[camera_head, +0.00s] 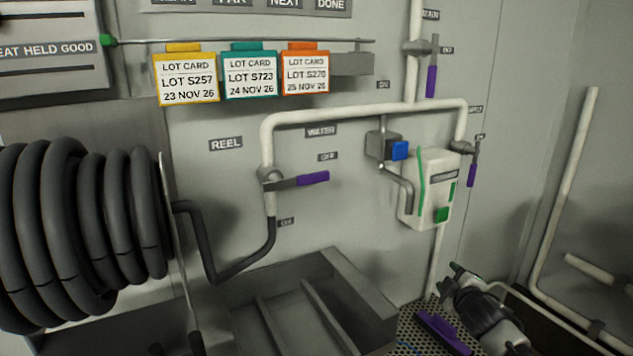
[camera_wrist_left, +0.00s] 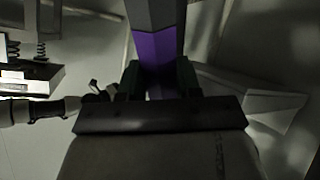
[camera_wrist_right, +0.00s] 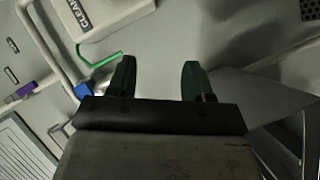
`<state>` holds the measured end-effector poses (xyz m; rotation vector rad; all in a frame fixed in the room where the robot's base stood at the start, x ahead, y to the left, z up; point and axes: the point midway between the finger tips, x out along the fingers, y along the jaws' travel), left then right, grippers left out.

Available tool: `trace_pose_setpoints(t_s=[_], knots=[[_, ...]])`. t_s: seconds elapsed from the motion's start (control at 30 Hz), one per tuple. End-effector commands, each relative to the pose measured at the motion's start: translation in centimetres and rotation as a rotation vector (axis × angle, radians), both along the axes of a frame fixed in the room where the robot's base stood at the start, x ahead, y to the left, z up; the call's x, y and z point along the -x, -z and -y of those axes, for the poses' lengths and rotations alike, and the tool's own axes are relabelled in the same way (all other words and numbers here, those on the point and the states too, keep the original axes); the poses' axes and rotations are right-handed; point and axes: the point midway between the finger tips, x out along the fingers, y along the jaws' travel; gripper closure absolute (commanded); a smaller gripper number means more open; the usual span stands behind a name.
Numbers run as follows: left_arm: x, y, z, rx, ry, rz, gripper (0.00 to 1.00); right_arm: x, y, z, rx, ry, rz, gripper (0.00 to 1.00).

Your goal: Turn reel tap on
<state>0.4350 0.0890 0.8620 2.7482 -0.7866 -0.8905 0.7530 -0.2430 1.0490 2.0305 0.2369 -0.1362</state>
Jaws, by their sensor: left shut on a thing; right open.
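The reel tap has a purple lever (camera_head: 312,178) on the white pipe under the REEL label (camera_head: 226,143). The lever sticks out to the right, near its OFF label (camera_head: 327,156); the ON label (camera_head: 285,222) is lower. My right gripper (camera_head: 447,277) is low at the right, below the white dispenser and apart from the tap. In the right wrist view its fingers (camera_wrist_right: 158,80) are open and empty. In the left wrist view my left gripper (camera_wrist_left: 158,82) is shut on a purple handle (camera_wrist_left: 155,52). I cannot make out the left gripper in the head view.
A black hose reel (camera_head: 80,225) fills the left; its hose (camera_head: 208,250) runs to the tap pipe. Two other purple levers (camera_head: 432,80) (camera_head: 472,175) are to the right. A white dispenser (camera_head: 428,190) and blue block (camera_head: 399,150) are nearby. A grey basin (camera_head: 345,285) stands below.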

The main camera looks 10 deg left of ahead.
Motion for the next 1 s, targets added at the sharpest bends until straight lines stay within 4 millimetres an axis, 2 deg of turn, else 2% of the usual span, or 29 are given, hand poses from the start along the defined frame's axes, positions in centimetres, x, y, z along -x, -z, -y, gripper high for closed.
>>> trace_pose_setpoints(t_s=[0.03, 0.23, 0.4, 0.5, 0.6, 0.7, 0.87, 1.0], knots=[[0.0, -0.1, 0.0, 0.002, 0.0, 0.003, 1.0, -0.5, -2.4, -1.9, 0.016, -0.036, 0.034, 0.49], [0.0, -0.1, 0.0, 0.002, 0.0, 0.003, 1.0, -0.9, -10.1, -9.5, 0.095, -0.181, 0.143, 0.49], [0.0, -0.1, 0.0, 0.002, 0.0, 0.003, 1.0, 0.5, -15.9, -16.5, 0.18, -0.314, 0.232, 0.49], [-0.1, -0.1, 0.0, 0.002, 0.0, 0.003, 1.0, 1.9, -18.5, -20.0, 0.24, -0.383, 0.275, 0.49], [-0.1, -0.1, 0.0, 0.002, 0.0, 0.003, 1.0, 3.3, -20.3, -22.8, 0.298, -0.443, 0.312, 0.49], [0.0, -0.1, 0.0, 0.002, 0.0, 0.003, 1.0, 4.5, -21.4, -24.8, 0.345, -0.486, 0.336, 0.49], [0.0, -0.1, 0.0, 0.002, 0.0, 0.003, 1.0, 5.3, -22.1, -26.3, 0.384, -0.518, 0.353, 0.49], [-0.1, -0.1, 0.0, 0.002, 0.0, 0.003, 1.0, 4.7, -22.1, -27.0, 0.389, -0.521, 0.353, 0.49]])
